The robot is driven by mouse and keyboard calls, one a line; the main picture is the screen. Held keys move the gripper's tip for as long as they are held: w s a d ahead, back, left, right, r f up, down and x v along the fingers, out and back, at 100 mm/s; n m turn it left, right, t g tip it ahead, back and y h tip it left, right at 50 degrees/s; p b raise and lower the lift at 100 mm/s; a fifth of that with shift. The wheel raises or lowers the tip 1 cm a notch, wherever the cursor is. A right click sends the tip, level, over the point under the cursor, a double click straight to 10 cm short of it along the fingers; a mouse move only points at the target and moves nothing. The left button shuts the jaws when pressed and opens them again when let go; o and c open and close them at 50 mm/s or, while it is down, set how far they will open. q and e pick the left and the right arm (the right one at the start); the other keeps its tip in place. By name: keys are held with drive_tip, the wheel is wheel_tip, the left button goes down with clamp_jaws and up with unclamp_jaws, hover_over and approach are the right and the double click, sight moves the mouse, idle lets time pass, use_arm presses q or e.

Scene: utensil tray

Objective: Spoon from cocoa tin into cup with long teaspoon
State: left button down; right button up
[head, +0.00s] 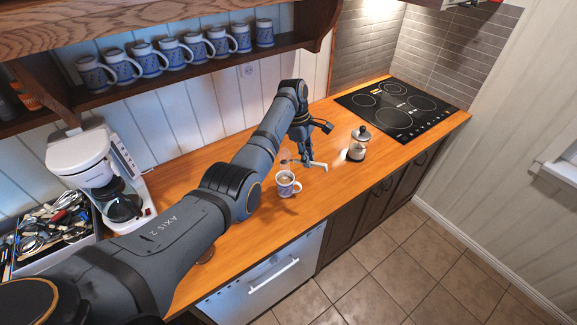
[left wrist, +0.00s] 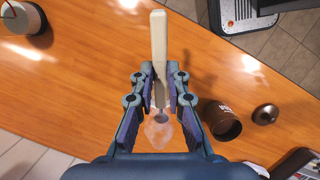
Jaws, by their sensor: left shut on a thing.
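My left gripper (head: 303,150) is low over the wooden counter. In the left wrist view the gripper (left wrist: 160,100) is shut on a slim spoon with a cream handle (left wrist: 158,45); its small metal end shows between the fingers. The pale handle (head: 312,165) also shows in the head view, above and right of the cup. The patterned cup (head: 286,183) stands upright on the counter with something brown inside. A dark brown open tin (left wrist: 220,120) lies right of the gripper in the left wrist view, with a round dark lid (left wrist: 265,116) beside it. My right gripper is out of view.
A coffee maker (head: 102,175) and a utensil tray (head: 97,232) are at left. Several mugs sit on the shelf (head: 190,72).

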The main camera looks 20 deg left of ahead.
use_arm(q)
drive_tip(key=shift+d+r, duration=0.15)
drive_tip(key=shift+d, duration=0.05)
drive_tip(key=shift+a+f+p, duration=0.1)
drive_tip(key=shift+f+p, duration=0.15)
drive_tip(key=shift+p, duration=0.3)
drive_tip(key=shift+s+f+t+p, duration=0.2)
drive_tip(key=shift+f+t+p, duration=0.4)
drive_tip(key=shift+t, duration=0.2)
drive_tip(key=shift+s+f+t, duration=0.2)
drive_tip(key=shift+f+t, duration=0.1)
drive_tip(key=shift+t, duration=0.1)
drive_tip(key=s+f+n+t+h+b, duration=0.25)
drive_tip(key=f+t+b, duration=0.35)
drive_tip(key=t+b, duration=0.75)
drive_tip(key=r+g+y+p, duration=0.1)
drive_tip(key=g+p, duration=0.2)
drive_tip(key=p, duration=0.1)
drive_tip(key=r+m+g+y+p, duration=0.1)
drive_tip(key=r+g+p, duration=0.1)
drive_tip(key=p, duration=0.3)
drive_tip(key=w+r+m+g+y+p, duration=0.1)
drive_tip(key=r+g+p, duration=0.1)
drive_tip(key=g+p, duration=0.2)
drive_tip(key=shift+w+d+r+g, duration=0.1)
drive_tip(key=shift+d+r+g, duration=0.05)
drive_tip(key=shift+d+g, duration=0.1)
